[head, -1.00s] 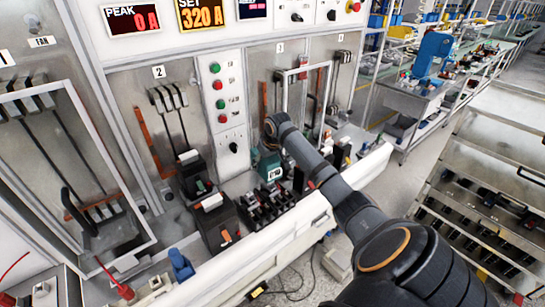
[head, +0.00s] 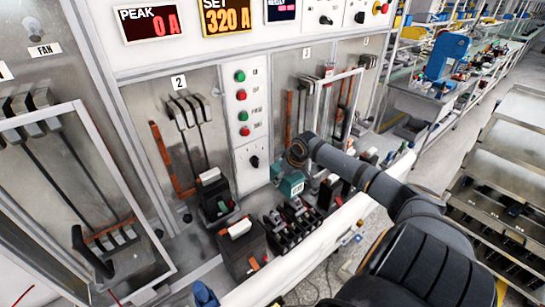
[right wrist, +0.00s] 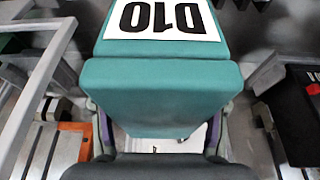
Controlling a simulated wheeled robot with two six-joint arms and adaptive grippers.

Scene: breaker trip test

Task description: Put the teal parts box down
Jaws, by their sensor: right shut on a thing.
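The teal parts box (head: 287,181) is at the end of my right arm in the head view, above the bench by the test panel. In the right wrist view the teal box (right wrist: 155,90) fills the middle, with a white label reading D10, upside down. My right gripper (right wrist: 156,138) has a finger on each side of the box and is shut on it. In the head view my right gripper is mostly hidden behind the wrist. I cannot tell whether the box touches the bench. My left gripper is not in view.
Black breakers (head: 292,225) stand on the bench just in front of the box. A larger dark breaker (head: 243,248) with a white handle stands to their left. A metal frame (head: 322,108) rises behind right. The white bench edge (head: 290,270) runs along the front.

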